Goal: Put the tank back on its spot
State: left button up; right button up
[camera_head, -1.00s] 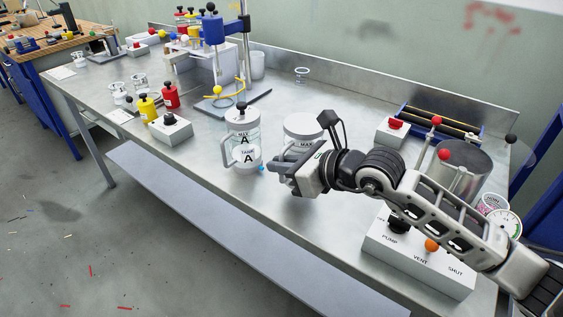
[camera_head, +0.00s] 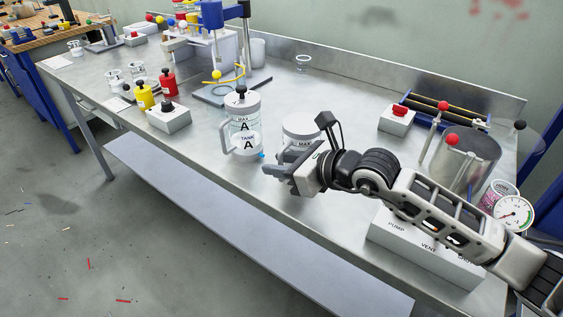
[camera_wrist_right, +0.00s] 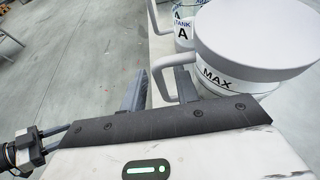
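A clear tank with white lid and handle, labelled TANK A (camera_head: 245,128), stands upright on the metal bench. A second tank, marked MAX (camera_head: 302,127), stands to its right, partly hidden by my right gripper (camera_head: 272,172). In the right wrist view, this second tank's white lid (camera_wrist_right: 258,38) is close at the right, and tank A (camera_wrist_right: 183,28) is behind it. The fingers of my right gripper (camera_wrist_right: 160,90) are apart, with the second tank's white handle (camera_wrist_right: 161,80) between them. I cannot tell whether they touch it.
A control box marked PUMP and VENT (camera_head: 400,245) sits beneath my right forearm. A pressure gauge (camera_head: 515,213) and a metal cylinder (camera_head: 468,160) are at the right. A grey box with a black knob (camera_head: 169,117) stands left of tank A. The bench's front edge is near my gripper.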

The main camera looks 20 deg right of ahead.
pick_arm(q)
jog(key=shift+w+r, duration=0.1)
pick_arm(e)
jog(key=shift+r+p, duration=0.3)
jog(key=shift+p, duration=0.05)
pick_arm(q)
jog(key=shift+d+f+b, duration=0.15)
jog(key=shift+f+b, duration=0.15)
jog(key=shift+b, duration=0.85)
pick_arm(e)
jog(key=v, duration=1.2)
jog(key=shift+f, duration=0.2)
jog(key=shift+s+f, duration=0.1)
